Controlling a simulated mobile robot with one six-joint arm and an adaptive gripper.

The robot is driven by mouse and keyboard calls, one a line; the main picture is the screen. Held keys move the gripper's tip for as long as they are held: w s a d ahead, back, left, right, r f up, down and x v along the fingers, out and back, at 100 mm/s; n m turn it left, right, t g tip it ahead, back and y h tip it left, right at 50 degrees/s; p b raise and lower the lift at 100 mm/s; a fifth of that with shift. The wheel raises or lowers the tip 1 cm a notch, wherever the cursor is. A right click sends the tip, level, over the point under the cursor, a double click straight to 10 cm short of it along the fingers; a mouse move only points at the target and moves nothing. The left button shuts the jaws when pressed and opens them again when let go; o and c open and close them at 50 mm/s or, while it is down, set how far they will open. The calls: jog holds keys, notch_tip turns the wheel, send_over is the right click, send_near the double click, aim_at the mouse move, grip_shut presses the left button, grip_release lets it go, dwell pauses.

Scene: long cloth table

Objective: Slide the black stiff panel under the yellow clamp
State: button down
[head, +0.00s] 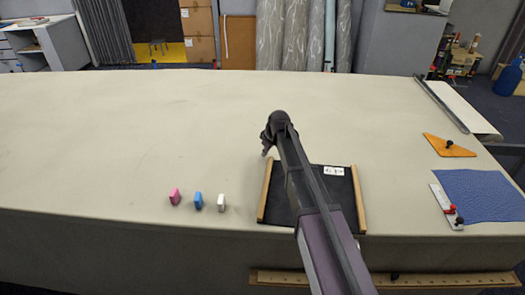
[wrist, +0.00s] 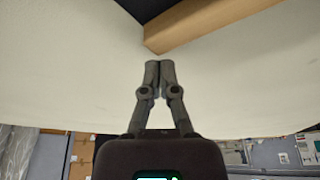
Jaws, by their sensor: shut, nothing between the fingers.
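A black panel (head: 343,184) lies flat near the front edge of the table, with a white label at its far right and a wooden strip along each side. My arm covers much of its middle. In the wrist view, one wooden strip (wrist: 210,27) and a dark corner of the panel (wrist: 140,8) show at the top. My gripper (head: 266,153) is shut and empty, above the cloth by the panel's far left corner; its closed fingertips (wrist: 159,66) show in the wrist view. An orange-yellow triangular piece with a black knob (head: 446,146) lies at the right; I cannot tell whether it is the clamp.
Pink (head: 174,197), blue (head: 198,201) and white (head: 221,203) small blocks stand left of the panel. A blue cloth (head: 485,195) and a white strip with red and black knobs (head: 440,205) lie at the right. The table's middle and left are clear.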

jog(key=shift+s+d, duration=0.35)
jog(key=shift+d, duration=0.05)
jog(key=shift+s+d, duration=0.7)
jog(key=shift+d, duration=0.1)
jog(key=shift+w+a, duration=0.1)
jog(key=shift+w+a, duration=1.2)
jog(key=shift+a, duration=0.05)
jog(key=shift+w+a+r+p, duration=0.1)
jog(key=shift+a+r+p, duration=0.1)
jog(key=shift+r+p, duration=0.1)
jog(key=shift+p+v, duration=1.1)
jog(key=shift+v, duration=0.1)
jog(key=p+v, duration=0.6)
jog(key=v, duration=0.1)
jog(key=shift+p, duration=0.3)
